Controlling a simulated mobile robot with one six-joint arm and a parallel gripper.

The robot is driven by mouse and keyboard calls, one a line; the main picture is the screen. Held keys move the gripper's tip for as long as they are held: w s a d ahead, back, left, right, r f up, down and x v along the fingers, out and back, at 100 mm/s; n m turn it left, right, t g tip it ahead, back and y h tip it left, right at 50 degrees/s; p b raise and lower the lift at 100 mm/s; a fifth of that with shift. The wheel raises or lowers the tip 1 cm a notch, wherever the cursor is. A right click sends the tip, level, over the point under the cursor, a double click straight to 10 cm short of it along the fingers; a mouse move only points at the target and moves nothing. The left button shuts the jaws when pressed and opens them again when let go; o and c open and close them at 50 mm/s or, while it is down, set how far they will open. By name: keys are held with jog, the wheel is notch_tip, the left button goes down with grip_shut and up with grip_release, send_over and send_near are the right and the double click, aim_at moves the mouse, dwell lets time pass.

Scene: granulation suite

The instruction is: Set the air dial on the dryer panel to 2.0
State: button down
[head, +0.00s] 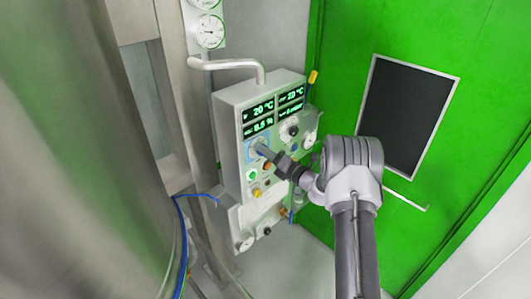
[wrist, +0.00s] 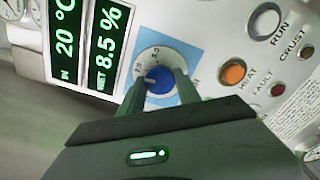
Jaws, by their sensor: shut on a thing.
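The dryer panel (head: 232,140) is a pale grey box with green digital readouts, in the middle of the head view. The air dial (wrist: 160,80) is a blue knob on a round pale scale with a light blue backing, in the wrist view. My gripper (wrist: 158,84) has its two dark fingers on either side of the blue knob, shut on it. In the head view my gripper (head: 262,150) reaches the panel's left part and hides most of the dial. Some scale numbers show above the knob, but the pointer's exact reading is too small to tell.
Close by in the wrist view are an orange HEAT button (wrist: 233,73), a red FAULT light (wrist: 278,90) and a white RUN button (wrist: 264,21). A curved pipe (head: 228,64) stands above the panel. A green door (head: 400,40) is to the right.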

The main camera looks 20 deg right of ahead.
jog(key=shift+m, duration=0.6)
jog(key=c, duration=0.9)
grip_release()
jog(key=shift+o, duration=0.2)
jog(key=shift+s, duration=0.1)
jog(key=b+v, duration=0.2)
jog(key=v, duration=1.5)
jog(key=shift+s+d+f, duration=0.1)
jog(key=shift+s+d, duration=0.05)
